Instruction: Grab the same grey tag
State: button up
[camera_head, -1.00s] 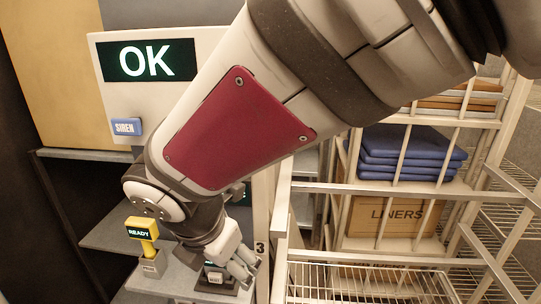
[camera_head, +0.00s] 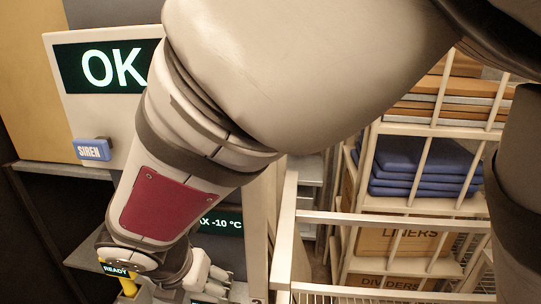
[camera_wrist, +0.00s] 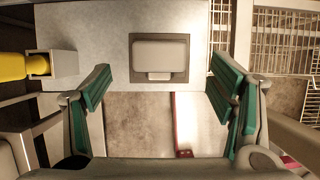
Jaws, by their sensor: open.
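In the wrist view, a light grey rectangular piece with a small tab, which looks like the grey tag (camera_wrist: 160,53), sits in a darker square frame on a pale shelf top. My gripper (camera_wrist: 160,88) is open and empty, its green-padded fingers spread wide to either side below the tag. The fingers appear apart from it. In the head view my gripper (camera_head: 215,280) is low at the bottom, beside the yellow device (camera_head: 128,286). The tag cannot be made out there; my arm and gripper cover much of that area.
A yellow handle (camera_wrist: 12,67) sits in a grey holder (camera_wrist: 52,66) left of the tag. A panel reads OK (camera_head: 112,66), with a blue SIREN box (camera_head: 92,149) below. Right stands a barred rack (camera_head: 420,217) with folded blue pads (camera_head: 425,165) and a LINERS box (camera_head: 395,241).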

jog(key=x, duration=0.9)
jog(key=shift+w+f, duration=0.1)
jog(key=shift+f, duration=0.2)
jog(key=shift+c, duration=0.3)
jog(key=c, duration=1.3)
